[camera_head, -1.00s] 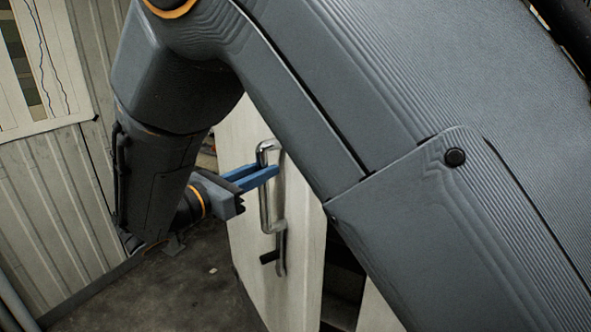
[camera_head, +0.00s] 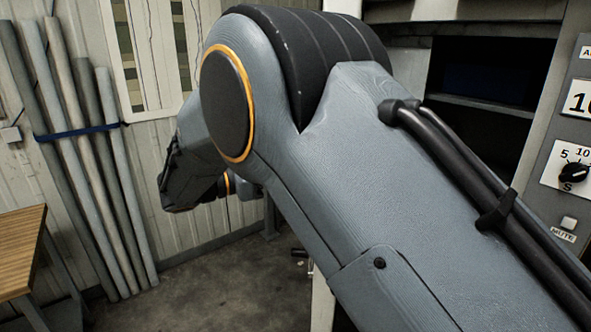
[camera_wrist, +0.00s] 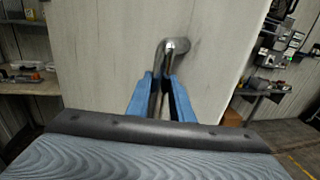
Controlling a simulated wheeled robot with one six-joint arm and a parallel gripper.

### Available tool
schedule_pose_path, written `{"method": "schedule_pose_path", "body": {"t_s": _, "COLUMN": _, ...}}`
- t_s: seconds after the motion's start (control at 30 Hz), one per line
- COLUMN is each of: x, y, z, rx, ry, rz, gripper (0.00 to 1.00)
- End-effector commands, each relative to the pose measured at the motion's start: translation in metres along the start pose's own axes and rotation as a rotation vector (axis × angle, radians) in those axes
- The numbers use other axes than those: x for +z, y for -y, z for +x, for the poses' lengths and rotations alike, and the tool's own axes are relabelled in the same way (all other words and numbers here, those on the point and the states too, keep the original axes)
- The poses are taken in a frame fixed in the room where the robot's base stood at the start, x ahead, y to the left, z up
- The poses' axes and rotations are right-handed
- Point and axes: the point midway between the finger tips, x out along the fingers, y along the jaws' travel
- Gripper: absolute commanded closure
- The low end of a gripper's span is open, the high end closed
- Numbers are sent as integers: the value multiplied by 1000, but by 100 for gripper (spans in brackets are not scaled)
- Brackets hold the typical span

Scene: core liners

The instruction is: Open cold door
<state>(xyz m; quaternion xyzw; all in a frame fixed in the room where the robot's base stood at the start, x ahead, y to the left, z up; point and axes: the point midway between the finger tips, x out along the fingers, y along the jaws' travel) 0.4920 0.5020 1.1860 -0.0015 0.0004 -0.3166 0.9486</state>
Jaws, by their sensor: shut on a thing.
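The pale door (camera_wrist: 105,55) fills the middle of the wrist view, and its chrome handle (camera_wrist: 176,45) stands out from it. My gripper (camera_wrist: 159,84) has its two blue fingers on either side of the handle bar, shut on it. In the head view the fingers and most of the door are hidden behind my arm. A narrow pale strip of the door (camera_head: 322,300) shows below my arm. A small dark and metal part (camera_head: 301,254) shows beside the strip, likely the handle's lower end.
Several grey tubes (camera_head: 80,150) lean on the left wall, held by a blue strap. A wooden table (camera_head: 20,250) stands at the left edge. A dark shelved opening (camera_head: 480,75) and a control panel (camera_head: 572,150) are at right. Floor (camera_head: 220,285) between is clear.

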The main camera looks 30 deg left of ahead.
Motion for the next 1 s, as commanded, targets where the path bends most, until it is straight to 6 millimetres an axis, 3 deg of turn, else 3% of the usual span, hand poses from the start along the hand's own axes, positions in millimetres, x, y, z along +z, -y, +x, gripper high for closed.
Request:
{"method": "schedule_pose_path", "body": {"t_s": 0.27, "x": 5, "y": -4, "z": 3, "rx": 8, "ry": 1, "rz": 11, "gripper": 100}}
{"method": "schedule_pose_path", "body": {"t_s": 0.3, "x": 5, "y": -4, "z": 3, "rx": 8, "ry": 1, "rz": 11, "gripper": 75}}
{"method": "schedule_pose_path", "body": {"t_s": 0.4, "x": 4, "y": -4, "z": 1, "rx": 9, "ry": 1, "rz": 9, "gripper": 61}}
{"method": "schedule_pose_path", "body": {"t_s": 1.0, "x": 2, "y": -3, "z": -5, "rx": 12, "ry": 1, "rz": 5, "gripper": 61}}
